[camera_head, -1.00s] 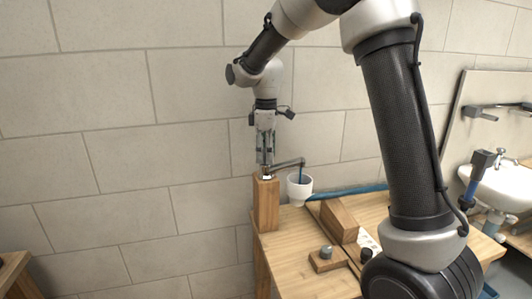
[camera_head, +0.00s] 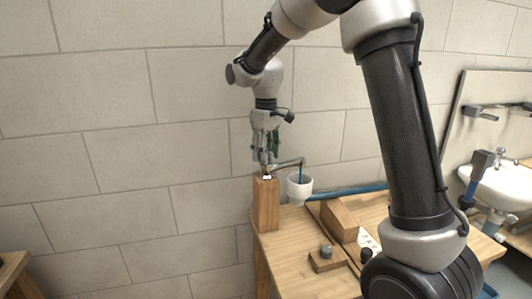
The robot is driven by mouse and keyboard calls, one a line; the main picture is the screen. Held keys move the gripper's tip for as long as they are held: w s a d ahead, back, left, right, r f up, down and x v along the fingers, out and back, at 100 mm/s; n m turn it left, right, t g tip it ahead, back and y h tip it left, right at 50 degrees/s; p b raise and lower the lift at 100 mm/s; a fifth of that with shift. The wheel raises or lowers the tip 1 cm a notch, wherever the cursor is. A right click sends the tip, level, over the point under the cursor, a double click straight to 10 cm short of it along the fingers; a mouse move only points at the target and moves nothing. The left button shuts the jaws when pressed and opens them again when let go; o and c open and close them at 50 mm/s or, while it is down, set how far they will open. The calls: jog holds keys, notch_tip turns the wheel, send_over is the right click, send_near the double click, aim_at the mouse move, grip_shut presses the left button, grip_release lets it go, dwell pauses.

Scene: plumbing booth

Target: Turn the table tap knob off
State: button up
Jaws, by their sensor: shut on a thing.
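The table tap stands on an upright wooden post (camera_head: 266,204) at the left end of the workbench. Its dark spout (camera_head: 289,163) reaches right over a white cup (camera_head: 299,188), and blue shows inside the cup below the spout. My gripper (camera_head: 265,160) points straight down over the top of the post. Its fingers are shut on the tap knob, which is mostly hidden between them. The exact angle of the knob is too small to tell.
The wooden workbench (camera_head: 290,265) holds a wooden block (camera_head: 339,220), a small block with a grey cylinder (camera_head: 326,257) and a blue pipe (camera_head: 350,191). A white sink (camera_head: 505,188) is at right. A stone-block wall stands close behind my gripper.

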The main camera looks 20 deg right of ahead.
jog(key=m, duration=0.4)
jog(key=shift+m, duration=2.8)
jog(key=shift+r, duration=0.1)
jog(key=o, duration=1)
jog(key=shift+o, duration=0.2)
notch_tip(320, 180, up, 12)
